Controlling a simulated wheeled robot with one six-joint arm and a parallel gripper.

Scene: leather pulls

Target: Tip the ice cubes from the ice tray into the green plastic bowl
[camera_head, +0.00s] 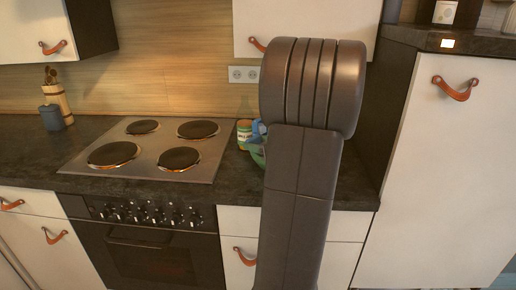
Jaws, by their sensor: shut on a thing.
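My own arm stands upright in the middle of the head view and covers much of the counter right of the stove. My gripper is hidden behind it. A small part of a green bowl (257,158) shows at the arm's left edge, on the counter. A small light-blue piece (258,129) shows just above it, also cut off by the arm; I cannot tell whether it is the ice tray. No ice cubes can be made out.
A jar (243,134) stands on the counter beside the bowl, close to the stove (152,146) with its dark hotplates. A tall cabinet (430,170) bounds the counter on the right. A utensil holder (58,102) and a dark-blue container (51,118) stand far left.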

